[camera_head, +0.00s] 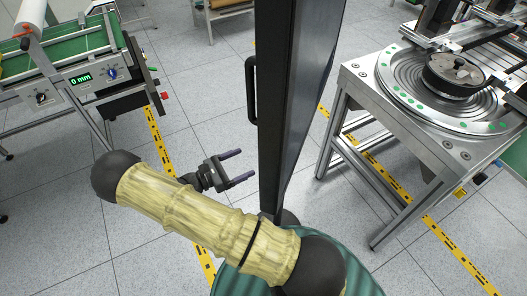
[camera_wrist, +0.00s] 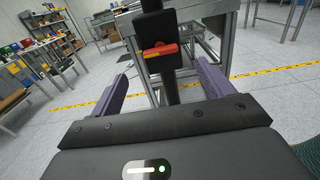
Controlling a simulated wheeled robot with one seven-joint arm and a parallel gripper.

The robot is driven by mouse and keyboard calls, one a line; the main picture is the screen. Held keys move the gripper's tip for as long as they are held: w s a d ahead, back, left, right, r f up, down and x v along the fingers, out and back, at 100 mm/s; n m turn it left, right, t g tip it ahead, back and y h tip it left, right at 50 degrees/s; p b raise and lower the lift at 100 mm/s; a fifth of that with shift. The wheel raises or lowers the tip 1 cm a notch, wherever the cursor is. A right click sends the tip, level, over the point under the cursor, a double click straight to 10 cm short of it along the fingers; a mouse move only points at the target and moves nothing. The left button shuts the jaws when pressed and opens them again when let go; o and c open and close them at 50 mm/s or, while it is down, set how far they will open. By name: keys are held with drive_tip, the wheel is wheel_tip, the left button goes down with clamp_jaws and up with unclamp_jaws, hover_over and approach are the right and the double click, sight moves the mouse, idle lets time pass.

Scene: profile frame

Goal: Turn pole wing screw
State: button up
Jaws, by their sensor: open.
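In the wrist view a wing screw (camera_wrist: 160,50) with a red and yellow handle sits on a black block (camera_wrist: 154,24). The block is on a dark upright pole (camera_wrist: 171,92). The wing lies nearly level, its left end slightly lower. My gripper (camera_wrist: 161,70) is open, with its two purple fingers apart and nothing between them. The screw appears ahead of the fingers, between them in the picture; I see no contact. In the head view my gripper (camera_head: 247,164) points right towards a tall dark panel (camera_head: 308,90). The screw is not seen there.
The panel has a black handle (camera_head: 251,90) on its left edge. A metal table with a round turntable (camera_head: 408,88) stands at the right. A green conveyor (camera_head: 75,43) stands at the left. Open tiled floor lies between them, with yellow-black tape (camera_head: 165,150).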

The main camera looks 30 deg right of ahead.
drive_tip(key=d+p, duration=0.1)
drive_tip(key=d, duration=0.8)
drive_tip(key=shift+w+p, duration=0.15)
drive_tip(key=shift+p, duration=0.15)
drive_tip(key=c, duration=1)
